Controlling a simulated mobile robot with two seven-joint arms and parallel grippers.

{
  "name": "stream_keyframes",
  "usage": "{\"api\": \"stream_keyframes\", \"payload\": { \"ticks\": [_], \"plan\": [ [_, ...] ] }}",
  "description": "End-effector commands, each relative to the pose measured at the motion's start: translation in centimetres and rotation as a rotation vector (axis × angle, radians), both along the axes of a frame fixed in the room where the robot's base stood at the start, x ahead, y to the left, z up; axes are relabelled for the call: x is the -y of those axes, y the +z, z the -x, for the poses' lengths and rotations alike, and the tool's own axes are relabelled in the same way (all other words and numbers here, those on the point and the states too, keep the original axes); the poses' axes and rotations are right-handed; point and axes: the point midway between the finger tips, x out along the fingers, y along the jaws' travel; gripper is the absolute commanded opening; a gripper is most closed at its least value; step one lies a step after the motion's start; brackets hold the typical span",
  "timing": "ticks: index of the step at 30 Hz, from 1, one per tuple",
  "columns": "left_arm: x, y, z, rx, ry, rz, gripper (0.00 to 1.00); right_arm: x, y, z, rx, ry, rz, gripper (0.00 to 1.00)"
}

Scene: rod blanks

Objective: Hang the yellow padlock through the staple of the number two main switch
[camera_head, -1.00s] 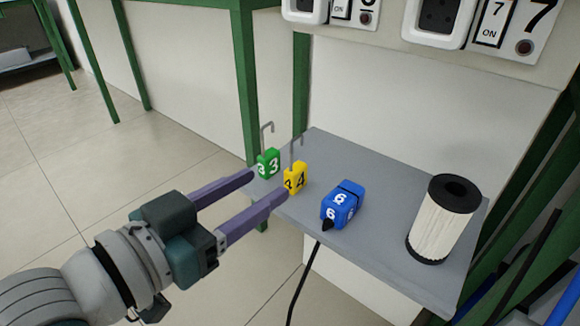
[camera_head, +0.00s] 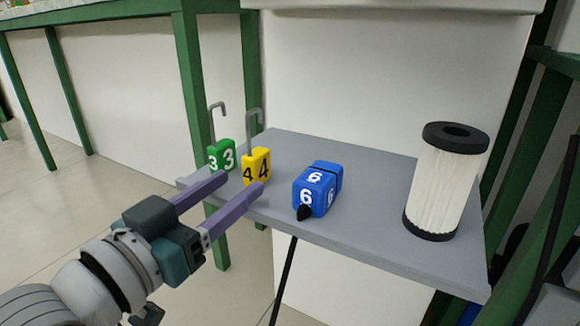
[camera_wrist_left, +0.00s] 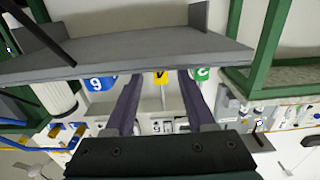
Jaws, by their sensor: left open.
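The yellow padlock (camera_head: 256,167), marked 4, stands upright on the grey shelf (camera_head: 385,185) with its grey hooked shackle upward. My left gripper (camera_head: 240,183) is open, its purple fingertips close in front of the padlock near the shelf edge. In the left wrist view the yellow padlock (camera_wrist_left: 160,77) shows between and beyond the two fingers; I cannot tell whether they touch it. In that view a panel of switches (camera_wrist_left: 165,127) is small in the background, and I cannot pick out the number two switch. My right gripper is not in view.
A green padlock (camera_head: 222,156) marked 3 stands close left of the yellow one. A blue block (camera_head: 317,190) marked 6 lies to the right. A white cylinder with black ends (camera_head: 443,185) stands at the shelf's right. Green posts (camera_head: 193,120) stand behind the shelf's left end.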

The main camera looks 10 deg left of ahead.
Motion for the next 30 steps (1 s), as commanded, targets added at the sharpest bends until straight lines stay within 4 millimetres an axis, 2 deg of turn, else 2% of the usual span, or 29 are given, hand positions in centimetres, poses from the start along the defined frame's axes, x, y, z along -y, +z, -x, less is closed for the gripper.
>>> {"api": "stream_keyframes", "payload": {
  "ticks": [1,12,18,30],
  "plan": [
    [0.3,-0.3,-0.7,0.003,-0.001,0.001,0.55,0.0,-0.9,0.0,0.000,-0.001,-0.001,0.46],
    [1.7,-0.2,-4.6,0.001,0.000,0.001,0.55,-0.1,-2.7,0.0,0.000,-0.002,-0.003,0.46],
    [2.0,-0.1,-5.4,-0.001,0.000,0.001,0.55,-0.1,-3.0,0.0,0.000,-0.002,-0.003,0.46],
    [2.0,0.0,-5.4,-0.001,0.000,0.001,0.55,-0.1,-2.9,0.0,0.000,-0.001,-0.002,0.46]
  ]
}}
